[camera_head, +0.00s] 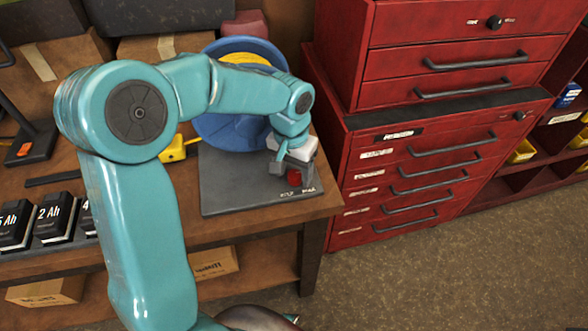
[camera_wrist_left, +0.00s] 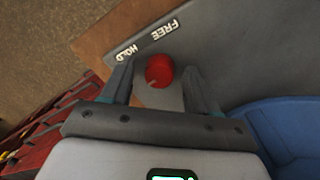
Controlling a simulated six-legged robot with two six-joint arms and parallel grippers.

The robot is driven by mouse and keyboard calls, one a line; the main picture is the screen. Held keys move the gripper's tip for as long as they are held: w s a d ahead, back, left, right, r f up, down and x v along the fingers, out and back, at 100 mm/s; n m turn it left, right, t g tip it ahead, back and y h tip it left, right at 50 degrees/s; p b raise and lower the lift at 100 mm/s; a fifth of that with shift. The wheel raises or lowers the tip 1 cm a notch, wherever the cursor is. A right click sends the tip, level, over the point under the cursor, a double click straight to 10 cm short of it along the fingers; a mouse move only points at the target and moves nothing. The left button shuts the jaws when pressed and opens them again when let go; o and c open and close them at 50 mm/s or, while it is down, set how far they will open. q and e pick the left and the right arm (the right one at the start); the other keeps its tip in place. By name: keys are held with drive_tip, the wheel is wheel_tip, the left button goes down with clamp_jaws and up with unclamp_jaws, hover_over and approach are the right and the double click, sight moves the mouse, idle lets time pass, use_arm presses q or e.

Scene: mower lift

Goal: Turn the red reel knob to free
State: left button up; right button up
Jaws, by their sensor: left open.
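The red reel knob (camera_head: 294,179) sits near the front right corner of a grey base plate (camera_head: 235,190) on the bench. In the left wrist view the round knob (camera_wrist_left: 159,70) lies between the fingers of my left gripper (camera_wrist_left: 158,85). A small pale mark on the knob points toward lower left. The words FREE and HOLD are printed on the plate beside it, HOLD nearer the knob. My left gripper (camera_head: 291,175) is open, its fingers apart on either side of the knob. Whether a finger touches it cannot be told. My right gripper is not in view.
A blue reel (camera_head: 225,125) with yellow inside stands on the plate behind my left arm. Battery packs (camera_head: 52,218) sit on the bench at left. A red drawer cabinet (camera_head: 415,170) stands close to the right of the bench. The floor in front is clear.

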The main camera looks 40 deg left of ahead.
use_arm(q)
drive_tip(key=shift+s, duration=0.1)
drive_tip(key=shift+c, duration=1.2)
drive_tip(key=c, duration=0.8)
drive_tip(key=shift+n, duration=0.3)
drive_tip(key=n+b, duration=0.1)
drive_tip(key=n, duration=0.1)
drive_tip(key=shift+n, duration=0.3)
drive_tip(key=n+b, duration=0.2)
drive_tip(key=n, duration=0.2)
drive_tip(key=shift+d+n, duration=0.1)
drive_tip(key=shift+n, duration=0.2)
drive_tip(key=n+b, duration=0.1)
drive_tip(key=n, duration=0.3)
drive_tip(key=shift+t, duration=0.3)
drive_tip(key=shift+n+y+b, duration=0.3)
drive_tip(key=shift+n+b, duration=0.35)
drive_tip(key=shift+n, duration=1.35)
drive_tip(key=shift+r, duration=0.1)
